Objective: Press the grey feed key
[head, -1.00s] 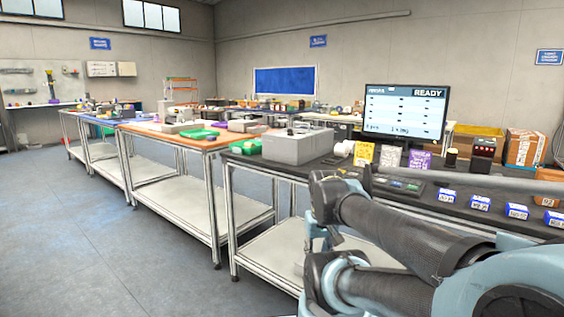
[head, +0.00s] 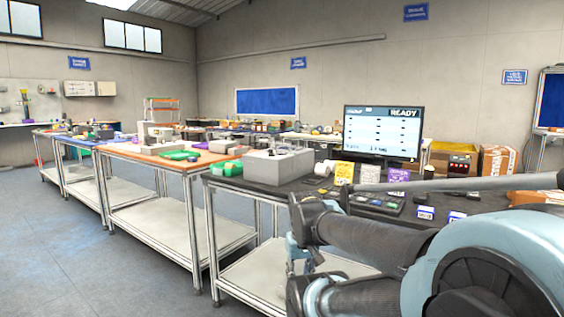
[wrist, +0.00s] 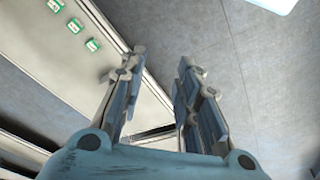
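The grey feed key cannot be made out in either view. A grey box-shaped machine (head: 277,167) stands on the near dark-topped bench (head: 228,181), and I see no distinct key on it. A flat dark device with small coloured marks (head: 378,200) lies on the same bench, partly behind my arm; its keys are too small to tell apart. My gripper (wrist: 162,58) is open and empty in the wrist view, its two fingers apart above the floor and the edge of a pale surface.
Small blue-and-white boxes (head: 425,212) lie near my arm. Cardboard boxes (head: 497,160) stand right. Floor at left (head: 70,250) is clear.

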